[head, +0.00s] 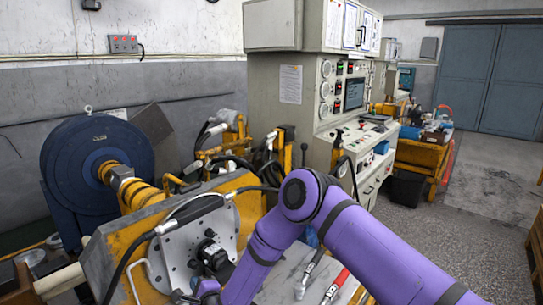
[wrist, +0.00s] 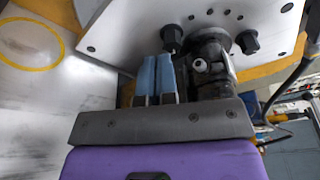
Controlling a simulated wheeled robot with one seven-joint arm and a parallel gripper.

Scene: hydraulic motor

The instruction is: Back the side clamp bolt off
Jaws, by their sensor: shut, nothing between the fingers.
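The hydraulic motor (head: 211,256) is a dark body on a light grey mounting plate (head: 178,262) in the head view. In the wrist view, the motor (wrist: 212,52) sits against the plate (wrist: 122,28), between a black knob (wrist: 171,37) on the left and another (wrist: 247,42) on the right. I cannot tell which part is the side clamp bolt. My gripper (wrist: 157,60) is shut and empty, its two blue fingers side by side. Its tips are just below the left knob, beside the motor; contact is unclear. In the head view the fingertips are hidden.
A yellow frame (head: 117,240) carries the plate, with a black hose (head: 140,244) curving beside it. A large blue disc (head: 70,160) stands behind on the left. A control cabinet (head: 312,90) stands behind.

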